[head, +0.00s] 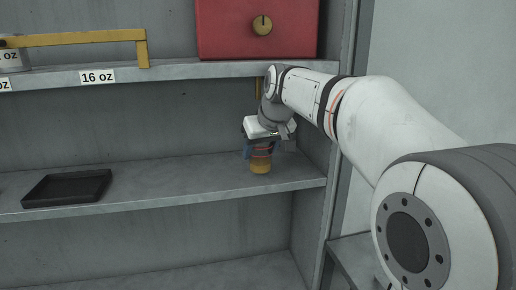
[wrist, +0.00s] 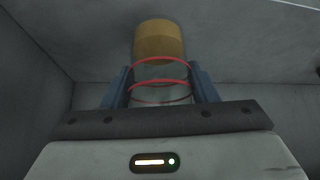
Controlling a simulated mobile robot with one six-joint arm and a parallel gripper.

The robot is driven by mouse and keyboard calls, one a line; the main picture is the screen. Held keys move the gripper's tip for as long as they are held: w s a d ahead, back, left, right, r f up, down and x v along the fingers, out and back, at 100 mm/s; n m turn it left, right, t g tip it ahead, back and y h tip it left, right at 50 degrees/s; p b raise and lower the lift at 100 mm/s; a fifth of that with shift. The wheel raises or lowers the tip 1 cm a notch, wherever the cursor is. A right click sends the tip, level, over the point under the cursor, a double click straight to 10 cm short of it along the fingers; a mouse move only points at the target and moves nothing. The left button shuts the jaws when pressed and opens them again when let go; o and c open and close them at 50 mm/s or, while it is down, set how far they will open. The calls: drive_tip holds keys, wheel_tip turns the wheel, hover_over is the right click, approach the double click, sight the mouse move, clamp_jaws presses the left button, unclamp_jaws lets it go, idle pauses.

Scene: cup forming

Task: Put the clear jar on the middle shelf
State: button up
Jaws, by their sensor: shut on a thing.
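My gripper (head: 261,148) is shut on the clear jar (head: 260,167), at the right end of the middle shelf (head: 200,172). In the head view the jar's ochre end points down, and my fingers and wrist hide most of the rest. In the wrist view the jar (wrist: 160,42) is see-through with red rings and an ochre far end. Blue fingers of my gripper (wrist: 162,82) stand on both sides of it. The ochre end is at or just above the shelf surface; I cannot tell whether it touches.
A black tray (head: 67,187) lies on the left of the middle shelf. The shelf above (head: 170,70) holds a red box (head: 228,30) with a knob and a yellow bar (head: 85,38). The right side wall (head: 312,160) is close to my gripper. The shelf between tray and jar is clear.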

drive_tip(key=shift+w+a+r, duration=0.1)
drive_tip(key=shift+w+a, duration=0.1)
drive_tip(key=shift+w, duration=0.3)
drive_tip(key=shift+w+a, duration=0.2)
drive_tip(key=shift+w, duration=0.25)
drive_tip(key=shift+f+p, duration=0.3)
drive_tip(key=shift+f, duration=0.6)
drive_tip(key=shift+s, duration=0.2)
drive_tip(key=shift+w+f, duration=0.1)
drive_tip(key=o, duration=1)
drive_tip(key=shift+o, duration=0.2)
